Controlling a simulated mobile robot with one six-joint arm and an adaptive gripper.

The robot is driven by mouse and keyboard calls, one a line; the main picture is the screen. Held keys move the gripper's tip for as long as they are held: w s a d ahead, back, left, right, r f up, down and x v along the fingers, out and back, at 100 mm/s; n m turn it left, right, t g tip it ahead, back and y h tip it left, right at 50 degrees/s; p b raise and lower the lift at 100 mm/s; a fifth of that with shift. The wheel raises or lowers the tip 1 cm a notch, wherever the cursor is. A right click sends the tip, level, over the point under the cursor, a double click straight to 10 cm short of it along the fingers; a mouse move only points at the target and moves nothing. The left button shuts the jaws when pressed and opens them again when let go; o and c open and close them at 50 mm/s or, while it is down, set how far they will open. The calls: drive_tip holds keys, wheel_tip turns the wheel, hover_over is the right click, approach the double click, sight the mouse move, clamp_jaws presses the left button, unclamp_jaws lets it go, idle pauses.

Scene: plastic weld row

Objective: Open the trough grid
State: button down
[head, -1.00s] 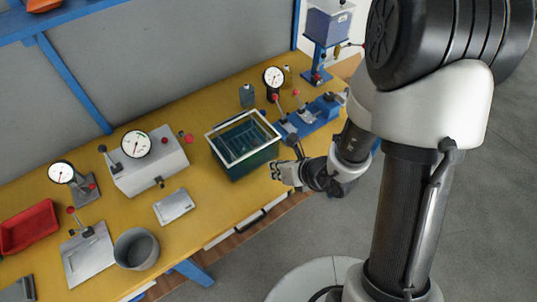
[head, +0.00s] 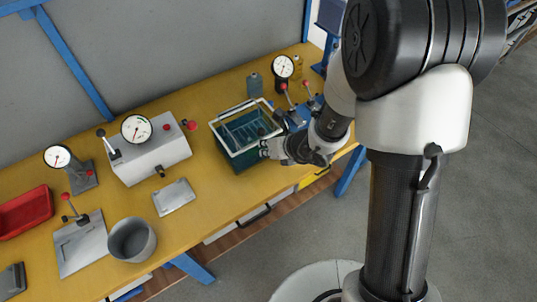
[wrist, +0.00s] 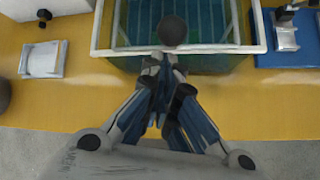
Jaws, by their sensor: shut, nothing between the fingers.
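The trough (head: 238,158) is a dark green, water-filled box with a pale rim on the yellow bench. Its grid (head: 243,130) is a light frame with thin bars lying across the top. In the wrist view the grid (wrist: 137,22) shows at the top, with a dark round knob (wrist: 172,30) at the middle of its near edge. My gripper (head: 265,148) is at the trough's near right side. In the wrist view my gripper (wrist: 163,68) is shut and empty, its fingertips just below the knob. I cannot tell whether they touch it.
A grey dial box (head: 155,155) and a metal plate (head: 174,197) stand left of the trough. A blue fixture with red-knobbed levers (wrist: 285,35) is close on the right. A bottle (head: 254,85) and dial gauge (head: 283,67) stand behind. A grey pot (head: 132,240) is at front left.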

drive_tip(key=shift+w+r, duration=0.2)
drive_tip(key=shift+r, duration=0.1)
drive_tip(key=r+p, duration=0.1)
drive_tip(key=p, duration=0.1)
drive_tip(key=shift+w+p, duration=0.1)
drive_tip(key=shift+p, duration=0.2)
